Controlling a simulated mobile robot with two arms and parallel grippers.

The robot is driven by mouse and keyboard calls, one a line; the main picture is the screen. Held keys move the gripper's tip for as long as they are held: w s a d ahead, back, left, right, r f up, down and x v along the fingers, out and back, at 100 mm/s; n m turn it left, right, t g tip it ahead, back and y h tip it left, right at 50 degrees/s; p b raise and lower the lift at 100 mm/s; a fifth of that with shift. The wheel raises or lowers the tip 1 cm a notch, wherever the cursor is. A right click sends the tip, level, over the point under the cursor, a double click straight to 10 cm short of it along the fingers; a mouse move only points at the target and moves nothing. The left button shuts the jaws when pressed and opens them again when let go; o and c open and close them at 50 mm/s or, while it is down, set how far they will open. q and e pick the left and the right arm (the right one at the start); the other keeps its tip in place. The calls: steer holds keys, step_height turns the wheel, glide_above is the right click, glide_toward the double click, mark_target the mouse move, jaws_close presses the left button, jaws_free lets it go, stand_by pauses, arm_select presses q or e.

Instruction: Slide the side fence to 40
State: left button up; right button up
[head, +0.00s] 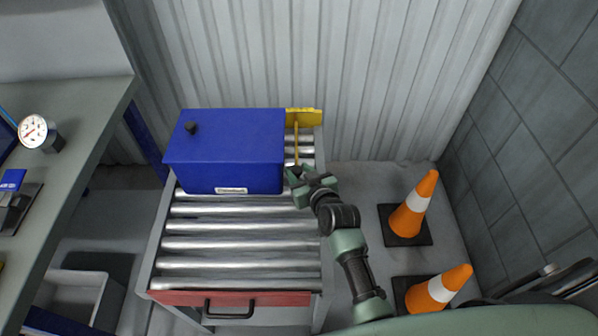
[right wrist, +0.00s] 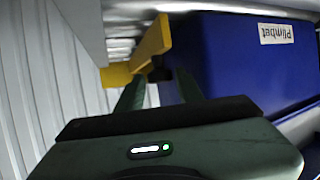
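The yellow side fence (head: 303,117) is at the far right corner of the roller table (head: 156,240). A thin yellow bar (head: 296,143) runs from it toward me beside the blue box. In the right wrist view the yellow fence (right wrist: 152,44) lies just beyond the fingers, with a small dark piece (right wrist: 160,69) at its near end. My right gripper (head: 293,172) is at the near end of the bar; in the right wrist view its fingers (right wrist: 160,77) stand apart, with the dark piece just ahead between them. No scale or number 40 is readable. My left gripper is out of view.
A blue box (head: 224,150) with a black knob sits on the rollers, close left of my right gripper. Two traffic cones (head: 414,205) (head: 438,288) stand on the floor at right. A grey bench (head: 75,120) is at left. The near rollers are clear.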

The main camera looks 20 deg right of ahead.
jaws_close()
stand_by(1.3)
